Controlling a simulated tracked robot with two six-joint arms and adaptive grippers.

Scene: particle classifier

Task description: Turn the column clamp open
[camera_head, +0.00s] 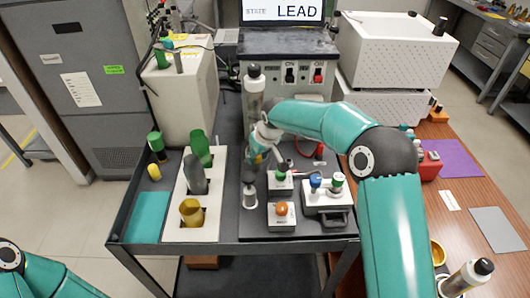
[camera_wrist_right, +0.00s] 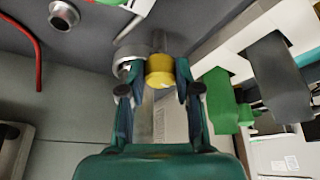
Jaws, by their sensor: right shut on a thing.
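The clear column (camera_head: 253,92) with a black cap stands upright at the back of the dark cart, in front of the control box. My right gripper (camera_head: 257,153) is at the column's lower part and hides much of the clamp area. In the right wrist view, my right gripper (camera_wrist_right: 160,88) has its fingers on either side of a yellow knob (camera_wrist_right: 160,74) and is shut on it. A grey metal cylinder (camera_wrist_right: 130,58) sits beside the knob. I cannot tell from these views how far the clamp is turned. My left gripper is out of view.
A white rack (camera_head: 183,212) holds green, grey and amber vessels at left. Small units with an orange knob (camera_head: 281,208), a green knob (camera_head: 279,167) and a blue knob (camera_head: 315,180) stand on the cart's right. The control box (camera_head: 290,80) is behind.

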